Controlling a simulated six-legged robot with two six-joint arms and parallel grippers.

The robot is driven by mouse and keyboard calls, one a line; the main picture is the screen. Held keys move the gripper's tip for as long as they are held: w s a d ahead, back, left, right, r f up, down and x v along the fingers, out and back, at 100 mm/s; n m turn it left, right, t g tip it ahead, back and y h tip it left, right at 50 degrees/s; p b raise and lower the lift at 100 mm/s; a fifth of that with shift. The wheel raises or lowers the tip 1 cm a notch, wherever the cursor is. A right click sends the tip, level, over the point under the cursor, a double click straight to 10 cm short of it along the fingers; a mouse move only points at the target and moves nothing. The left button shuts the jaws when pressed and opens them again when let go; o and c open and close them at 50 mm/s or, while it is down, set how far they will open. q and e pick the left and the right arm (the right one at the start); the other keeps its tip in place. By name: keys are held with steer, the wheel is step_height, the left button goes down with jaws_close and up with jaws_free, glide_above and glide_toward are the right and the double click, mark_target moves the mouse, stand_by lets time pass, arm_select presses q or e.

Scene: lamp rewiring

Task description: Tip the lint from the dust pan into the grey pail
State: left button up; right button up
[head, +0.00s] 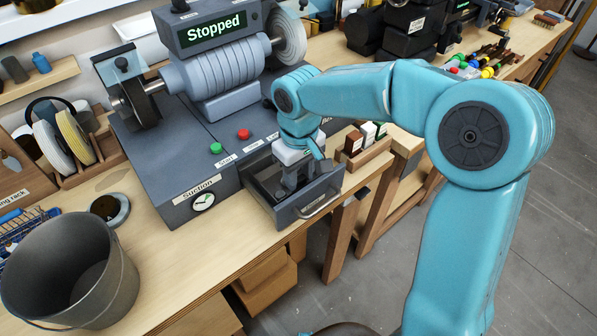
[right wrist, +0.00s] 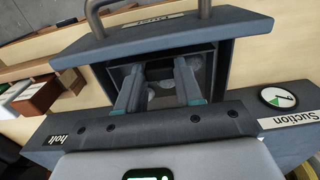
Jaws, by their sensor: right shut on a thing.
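The grey pail (head: 112,285) stands at the lower left of the bench in the head view; the visible part of its inside looks empty. A dark grey drawer (head: 292,211) with a metal handle sticks out of the machine's front. My right gripper (head: 290,187) points down into it. Pale lint clumps (right wrist: 196,64) show beside and between the fingers. My left gripper is not in view.
The buffing machine (head: 215,80) reads "Stopped". A small round dish (head: 110,208) lies between the machine and the pail. A wooden block holder (head: 365,150) is close right of the drawer.

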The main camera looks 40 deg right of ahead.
steer(key=shift+s+r, duration=0.15)
steer(key=shift+s, duration=0.2)
steer(key=shift+r, duration=0.1)
step_height(320, 180, up, 9)
steer(key=p, duration=0.7)
steer(key=shift+p, duration=0.3)
stand_by(0.4)
